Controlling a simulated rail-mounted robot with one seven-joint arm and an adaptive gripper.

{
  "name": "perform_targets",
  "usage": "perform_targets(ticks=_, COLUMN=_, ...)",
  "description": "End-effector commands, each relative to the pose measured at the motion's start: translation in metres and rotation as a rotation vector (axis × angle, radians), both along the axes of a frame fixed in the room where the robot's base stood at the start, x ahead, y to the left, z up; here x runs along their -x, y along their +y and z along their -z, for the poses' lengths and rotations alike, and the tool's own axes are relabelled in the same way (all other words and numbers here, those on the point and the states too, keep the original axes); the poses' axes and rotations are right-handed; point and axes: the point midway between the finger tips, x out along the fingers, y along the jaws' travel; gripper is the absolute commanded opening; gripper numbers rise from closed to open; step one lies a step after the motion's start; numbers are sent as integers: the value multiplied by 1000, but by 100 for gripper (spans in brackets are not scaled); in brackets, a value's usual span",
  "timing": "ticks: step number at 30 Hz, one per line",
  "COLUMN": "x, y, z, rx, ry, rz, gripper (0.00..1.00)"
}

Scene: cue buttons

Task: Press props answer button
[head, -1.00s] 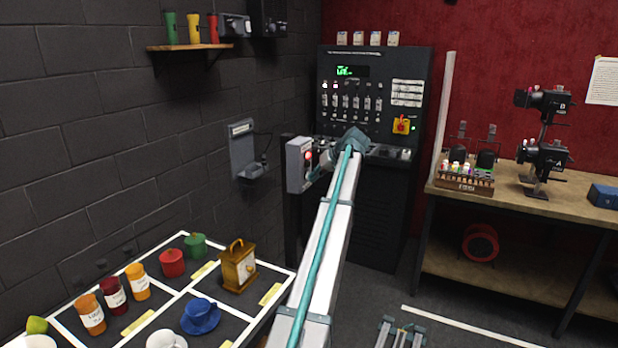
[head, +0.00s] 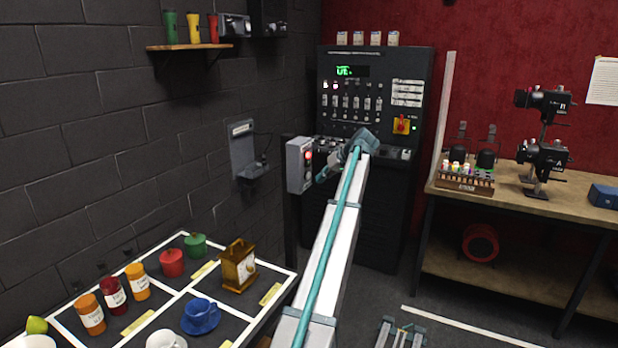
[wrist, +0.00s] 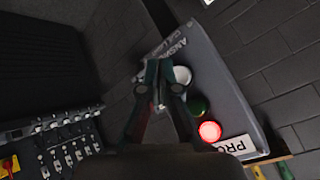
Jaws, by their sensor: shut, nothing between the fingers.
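The grey answer box (head: 294,172) is fixed near the wall at the left of the console. In the wrist view, the box (wrist: 205,55) carries a white button (wrist: 182,75), a dark green button (wrist: 198,105) and a brightly lit red button (wrist: 210,131). A label beginning "PRO" (wrist: 233,149) sits beside the red button; the rest of it is hidden or cut off. The lit red button (head: 308,155) also shows in the head view. My gripper (head: 321,178) is shut and empty in front of the box. In the wrist view its fingertips (wrist: 159,76) overlap the box's edge near the white button; contact cannot be told.
A black console (head: 345,120) with a green display stands behind the arm. A telephone-like wall unit (head: 243,150) is left of the box. A table (head: 130,262) with cups and jars is at lower left; a workbench (head: 510,190) is at right.

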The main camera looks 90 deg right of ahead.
Motion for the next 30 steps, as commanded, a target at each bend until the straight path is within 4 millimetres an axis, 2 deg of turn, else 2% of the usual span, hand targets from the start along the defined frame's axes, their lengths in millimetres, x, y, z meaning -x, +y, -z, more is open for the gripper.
perform_targets(ticks=12, x=33, y=15, z=0, rx=0, ry=0, rz=1, gripper=0)
perform_targets(ticks=30, x=34, y=15, z=0, rx=0, ry=0, rz=0, gripper=0)
